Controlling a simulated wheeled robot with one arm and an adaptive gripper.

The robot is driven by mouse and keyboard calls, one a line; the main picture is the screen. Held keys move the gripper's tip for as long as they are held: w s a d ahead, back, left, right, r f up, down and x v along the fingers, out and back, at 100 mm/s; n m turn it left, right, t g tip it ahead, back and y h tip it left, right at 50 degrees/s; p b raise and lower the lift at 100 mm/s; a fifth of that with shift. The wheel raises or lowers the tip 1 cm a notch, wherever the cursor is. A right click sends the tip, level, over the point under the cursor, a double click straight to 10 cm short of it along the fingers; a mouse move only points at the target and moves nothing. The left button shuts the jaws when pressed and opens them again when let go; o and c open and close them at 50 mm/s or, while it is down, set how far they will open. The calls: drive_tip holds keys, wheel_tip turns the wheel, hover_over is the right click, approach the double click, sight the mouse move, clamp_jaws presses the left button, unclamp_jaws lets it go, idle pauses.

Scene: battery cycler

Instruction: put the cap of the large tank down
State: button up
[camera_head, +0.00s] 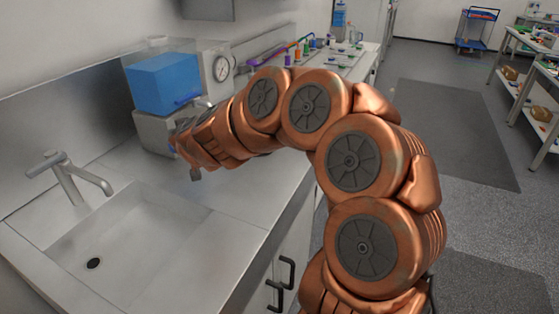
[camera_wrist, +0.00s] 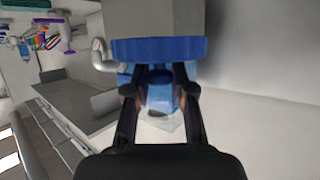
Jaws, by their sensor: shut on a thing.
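The large tank (camera_head: 163,83) is a box filled with blue, clear near its top, on a grey block (camera_head: 150,132) at the back of the counter. My gripper (camera_wrist: 158,68) reaches towards the front of that block, low above the counter. In the wrist view its two dark fingers close on a blue ribbed round cap (camera_wrist: 158,48), seen edge-on. In the head view my gripper is mostly hidden by my own arm, with only a dark fingertip and a bit of blue showing. I cannot tell whether the cap touches the counter.
A sink (camera_head: 125,245) with a faucet (camera_head: 68,178) lies at the left front. A round gauge (camera_head: 221,68) stands right of the tank. Colourful cables and small parts (camera_head: 305,45) lie farther back along the counter. Bare steel counter (camera_head: 240,200) shows between the sink and my arm.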

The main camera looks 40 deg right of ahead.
drive_tip(key=s+d+n+y+b, duration=0.1)
drive_tip(key=d+n+y+b, duration=0.35)
drive_tip(key=d+b, duration=0.65)
drive_tip(key=s+d+f+n+g+y+b, duration=0.15)
drive_tip(key=s+d+f, duration=0.25)
drive_tip(key=s+d, duration=0.55)
drive_tip(key=s+d+f+n+y+b, duration=0.1)
drive_tip(key=s+d+f+y+b, duration=0.15)
drive_tip(key=s+d+f, duration=0.5)
drive_tip(key=r, duration=0.1)
hover_over(282, 155)
drive_tip(key=shift+w+r+h+p, duration=0.1)
drive_tip(key=shift+h+p, duration=0.25)
drive_tip(key=shift+f, duration=1.75)
drive_tip(key=shift+f+b, duration=0.2)
drive_tip(key=shift+b, duration=0.15)
drive_tip(key=o, duration=0.8)
